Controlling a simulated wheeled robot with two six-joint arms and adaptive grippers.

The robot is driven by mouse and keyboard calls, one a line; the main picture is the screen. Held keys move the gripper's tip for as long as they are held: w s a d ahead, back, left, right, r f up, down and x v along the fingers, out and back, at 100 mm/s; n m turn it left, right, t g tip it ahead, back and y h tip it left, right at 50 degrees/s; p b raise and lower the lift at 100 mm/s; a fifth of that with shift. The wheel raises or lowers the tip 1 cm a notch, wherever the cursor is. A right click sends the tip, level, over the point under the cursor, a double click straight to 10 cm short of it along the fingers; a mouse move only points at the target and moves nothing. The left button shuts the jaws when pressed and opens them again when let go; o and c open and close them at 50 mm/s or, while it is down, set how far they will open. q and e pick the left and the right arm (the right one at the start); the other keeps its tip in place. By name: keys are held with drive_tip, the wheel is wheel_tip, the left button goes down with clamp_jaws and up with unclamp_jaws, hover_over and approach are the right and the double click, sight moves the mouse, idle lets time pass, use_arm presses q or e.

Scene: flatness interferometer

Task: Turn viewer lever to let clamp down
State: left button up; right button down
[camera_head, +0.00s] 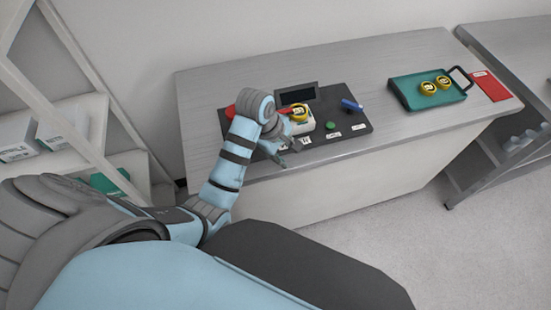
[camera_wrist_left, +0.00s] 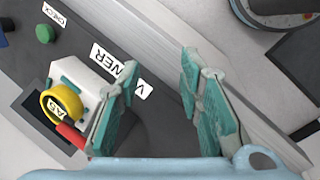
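The instrument's dark base plate (camera_head: 347,122) lies on the bench. A white block (camera_wrist_left: 88,92) on it carries a yellow ring-shaped part (camera_head: 300,113), which also shows in the wrist view (camera_wrist_left: 62,101). A red bar (camera_wrist_left: 71,135) sticks out by the ring and runs behind my finger; I cannot tell whether it is the viewer lever. A blue lever (camera_head: 352,105) stands at the plate's right side. My left gripper (camera_head: 290,154) is open and empty over the plate's front edge, beside the white block. One finger partly hides a white label (camera_wrist_left: 108,62).
A green button (camera_head: 330,126) and a dark display (camera_head: 297,93) are on the plate. A green tray (camera_head: 402,93) with two yellow round parts (camera_head: 428,88) and a red card (camera_head: 490,86) lie to the right. Bare bench separates plate and tray.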

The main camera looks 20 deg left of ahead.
use_arm(q)
drive_tip(key=shift+s+a+f+m, duration=0.3)
drive_tip(key=shift+s+f+m, duration=0.3)
drive_tip(key=shift+s+m, duration=0.15)
drive_tip(key=shift+f, duration=0.1)
